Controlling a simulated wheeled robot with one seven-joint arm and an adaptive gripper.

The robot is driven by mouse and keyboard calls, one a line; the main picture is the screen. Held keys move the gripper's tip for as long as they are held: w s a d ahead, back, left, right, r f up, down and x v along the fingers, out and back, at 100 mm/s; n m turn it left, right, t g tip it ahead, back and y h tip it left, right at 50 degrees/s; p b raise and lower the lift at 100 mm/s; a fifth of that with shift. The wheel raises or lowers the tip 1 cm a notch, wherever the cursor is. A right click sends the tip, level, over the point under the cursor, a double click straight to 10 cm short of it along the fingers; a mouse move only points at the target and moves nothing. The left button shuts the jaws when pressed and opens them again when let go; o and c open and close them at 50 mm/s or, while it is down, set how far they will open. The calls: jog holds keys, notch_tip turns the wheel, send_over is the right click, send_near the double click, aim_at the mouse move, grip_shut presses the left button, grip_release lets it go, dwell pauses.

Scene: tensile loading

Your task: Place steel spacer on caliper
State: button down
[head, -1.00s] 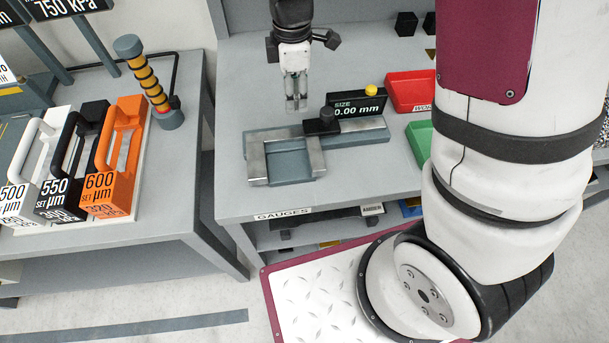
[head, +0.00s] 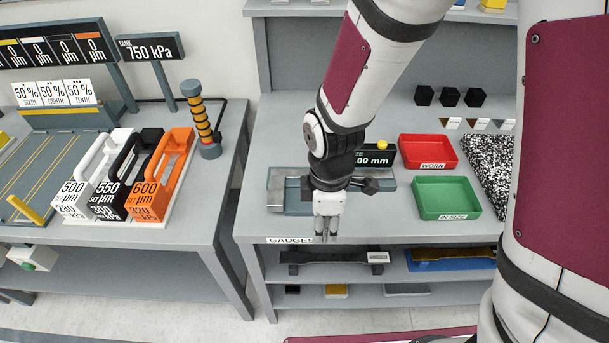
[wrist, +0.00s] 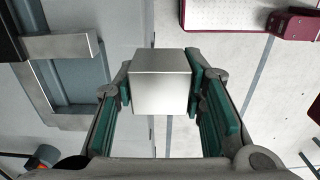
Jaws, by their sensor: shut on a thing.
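The steel spacer (wrist: 161,84) is a plain silvery block held between the green-padded fingers of my gripper (wrist: 160,88) in the wrist view. In the head view my gripper (head: 326,228) points down at the front edge of the gauge table, in front of the caliper; the spacer is too small to make out there. The caliper (head: 288,191) lies flat on that table, partly hidden behind my wrist. In the wrist view the caliper (wrist: 62,48), with its steel jaws and blue-grey bed, is to the left of the spacer, apart from it.
A red tray (head: 428,152) and a green tray (head: 446,198) sit right of the caliper. The caliper's display (head: 378,157) is partly covered by my arm. Several setting blocks with handles, including an orange one (head: 160,180), stand on the left table. A floor gap separates the tables.

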jog(key=w+a, duration=0.1)
jog(key=w, duration=0.2)
jog(key=w+a, duration=0.1)
jog(key=w, duration=0.3)
jog(key=w+a+f, duration=0.1)
jog(key=w+a, duration=0.1)
jog(key=w, duration=0.2)
jog(key=shift+w+p, duration=0.2)
jog(key=shift+p, duration=0.1)
jog(key=shift+f+p, duration=0.4)
jog(key=shift+f, duration=1.4)
jog(key=shift+f, duration=0.1)
jog(key=c, duration=1)
grip_release()
jog(key=shift+c, duration=0.2)
notch_tip(320, 180, up, 12)
jog(key=b, duration=0.1)
jog(key=shift+r+b, duration=0.2)
jog(key=shift+b, duration=0.15)
